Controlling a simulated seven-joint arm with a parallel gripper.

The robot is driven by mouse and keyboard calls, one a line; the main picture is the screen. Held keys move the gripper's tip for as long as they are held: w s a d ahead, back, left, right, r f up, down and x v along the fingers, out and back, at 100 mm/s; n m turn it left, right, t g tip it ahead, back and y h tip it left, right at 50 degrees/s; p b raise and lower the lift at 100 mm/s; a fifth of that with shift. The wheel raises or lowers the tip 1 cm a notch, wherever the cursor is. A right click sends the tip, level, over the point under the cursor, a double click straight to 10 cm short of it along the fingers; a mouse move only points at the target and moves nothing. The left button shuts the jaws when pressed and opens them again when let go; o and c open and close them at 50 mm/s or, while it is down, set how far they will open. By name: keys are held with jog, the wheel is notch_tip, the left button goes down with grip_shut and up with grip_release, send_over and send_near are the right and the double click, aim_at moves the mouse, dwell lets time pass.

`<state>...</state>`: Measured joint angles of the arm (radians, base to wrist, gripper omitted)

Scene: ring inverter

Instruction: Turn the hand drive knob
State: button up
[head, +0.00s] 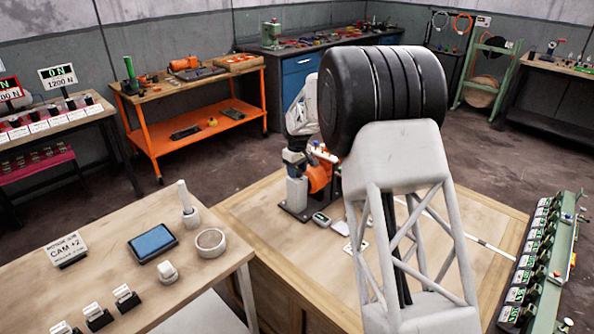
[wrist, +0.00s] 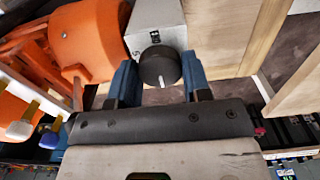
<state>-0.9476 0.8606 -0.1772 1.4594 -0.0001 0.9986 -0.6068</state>
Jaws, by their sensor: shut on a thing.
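The hand drive knob (wrist: 158,64) is a dark round cap with a pale mark on its rim, in the wrist view beside a light grey box (wrist: 155,22). My gripper (wrist: 158,78) has two blue fingers, one on each side of the knob, and is shut on it. In the head view the end of my arm comes down over the grey box (head: 297,192), beside an orange drum (head: 320,178). The knob itself is hidden there. The orange drum also fills the upper left of the wrist view (wrist: 88,40).
The machine stands on a wooden bench top (head: 262,222). A small grey device (head: 321,219) lies close by. A green rail of modules (head: 545,262) runs along the right. A near-left table (head: 120,225) holds a blue pad (head: 153,243) and a ring (head: 210,242). The front of the bench top is mostly clear.

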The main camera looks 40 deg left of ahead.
jog(key=shift+m, duration=0.3)
jog(key=m, duration=0.8)
jog(key=shift+m, duration=0.4)
jog(key=m, duration=0.4)
jog(key=shift+m, duration=2.6)
jog(key=shift+r, duration=0.1)
jog(key=o, duration=0.9)
